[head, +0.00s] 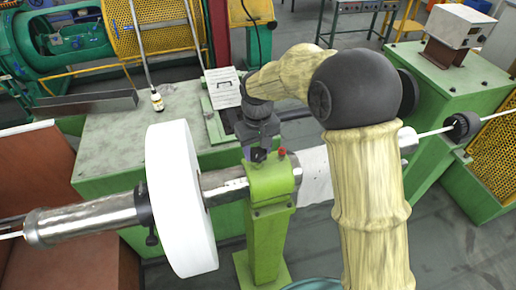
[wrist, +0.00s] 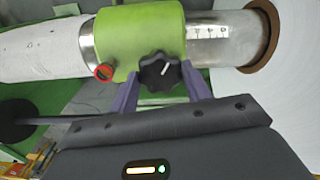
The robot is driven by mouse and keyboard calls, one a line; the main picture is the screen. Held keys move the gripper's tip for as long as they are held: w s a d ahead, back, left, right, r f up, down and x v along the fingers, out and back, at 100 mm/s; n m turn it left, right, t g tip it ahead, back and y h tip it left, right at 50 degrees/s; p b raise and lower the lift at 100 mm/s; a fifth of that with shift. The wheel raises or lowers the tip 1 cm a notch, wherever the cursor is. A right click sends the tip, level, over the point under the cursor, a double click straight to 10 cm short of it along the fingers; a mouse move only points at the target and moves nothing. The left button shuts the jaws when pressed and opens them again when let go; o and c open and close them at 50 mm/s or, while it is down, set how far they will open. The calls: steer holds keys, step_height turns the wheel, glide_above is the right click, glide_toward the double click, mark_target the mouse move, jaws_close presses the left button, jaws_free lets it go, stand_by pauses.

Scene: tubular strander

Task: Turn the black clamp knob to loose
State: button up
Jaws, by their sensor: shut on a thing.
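The black clamp knob (wrist: 158,70) is a lobed knob on the green clamp block (wrist: 140,35), with a short white mark slanting up to the right. My gripper (wrist: 162,84) has its two purple-grey fingers on either side of the knob and is shut on it. In the head view my gripper (head: 258,154) points down at the top of the green clamp block (head: 270,182), and the knob is mostly hidden by it. The block sits around a steel shaft (head: 222,185) on a green post.
A small red knob (head: 282,153) stands close to my gripper on the block; it also shows in the wrist view (wrist: 104,72). A large white disc (head: 178,198) is on the shaft to the left.

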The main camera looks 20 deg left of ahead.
mark_target(258, 152)
steer(key=shift+n, duration=1)
steer(key=shift+r, duration=0.1)
steer(key=shift+w, duration=0.1)
steer(key=o, duration=1)
step_height(258, 152, up, 17)
steer(key=b, duration=0.2)
steer(key=shift+r+b, duration=0.15)
steer(key=shift+b, duration=0.25)
steer(key=shift+d, duration=0.1)
